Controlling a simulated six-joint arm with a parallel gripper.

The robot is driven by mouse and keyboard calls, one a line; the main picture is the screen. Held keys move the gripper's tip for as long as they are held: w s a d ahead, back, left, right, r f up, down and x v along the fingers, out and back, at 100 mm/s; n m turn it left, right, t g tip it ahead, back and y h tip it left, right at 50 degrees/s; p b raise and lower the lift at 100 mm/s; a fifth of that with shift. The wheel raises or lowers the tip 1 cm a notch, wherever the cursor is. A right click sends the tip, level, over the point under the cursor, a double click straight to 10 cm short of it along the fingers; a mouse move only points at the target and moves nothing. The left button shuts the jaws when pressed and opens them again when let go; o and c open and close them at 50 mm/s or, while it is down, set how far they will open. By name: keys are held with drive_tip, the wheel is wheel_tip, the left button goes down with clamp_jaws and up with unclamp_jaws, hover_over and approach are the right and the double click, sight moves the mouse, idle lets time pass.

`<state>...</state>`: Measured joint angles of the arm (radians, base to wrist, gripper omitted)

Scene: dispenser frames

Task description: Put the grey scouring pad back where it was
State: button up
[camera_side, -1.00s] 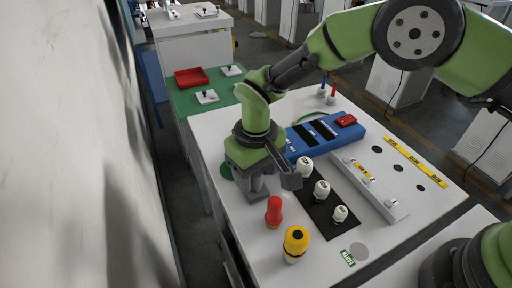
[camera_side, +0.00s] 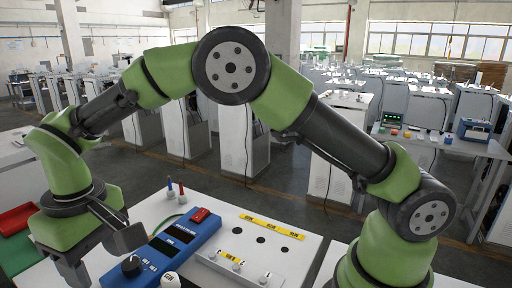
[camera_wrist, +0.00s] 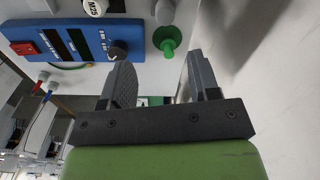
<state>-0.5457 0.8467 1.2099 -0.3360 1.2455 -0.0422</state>
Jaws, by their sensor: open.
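My gripper (camera_side: 104,256) is at the lower left of the side view, beside the left end of a blue instrument box (camera_side: 180,240). In the wrist view my gripper (camera_wrist: 160,84) has its two fingers spread apart. A rounded, rough dark grey surface (camera_wrist: 124,86) shows at the left finger; I cannot tell whether it is the grey scouring pad or part of the finger. I cannot make out the pad for certain in either view. A green knobbed piece (camera_wrist: 167,40) stands beyond the gap between the fingers.
The blue box bears a black knob (camera_side: 131,266) and a red block (camera_side: 200,215). A white strip with pegs (camera_side: 238,268) and a yellow label strip (camera_side: 272,227) lie to its right. A red tray (camera_side: 17,219) stands at the far left.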

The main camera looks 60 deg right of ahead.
drive_tip(key=s+d+r+m+t+y, duration=0.1)
drive_tip(key=s+d+r+m+t, duration=0.15)
drive_tip(key=d+r, duration=0.6)
drive_tip(key=s+d+r+m+t, duration=0.2)
drive_tip(key=s+d, duration=0.3)
drive_tip(key=s, duration=0.4)
drive_tip(key=s+d+r+m+t, duration=0.2)
drive_tip(key=s+d+r, duration=0.2)
drive_tip(key=s, duration=0.4)
drive_tip(key=shift+s+d+r+y, duration=0.15)
drive_tip(key=shift+s+d+y, duration=0.2)
drive_tip(key=shift+d+y, duration=0.1)
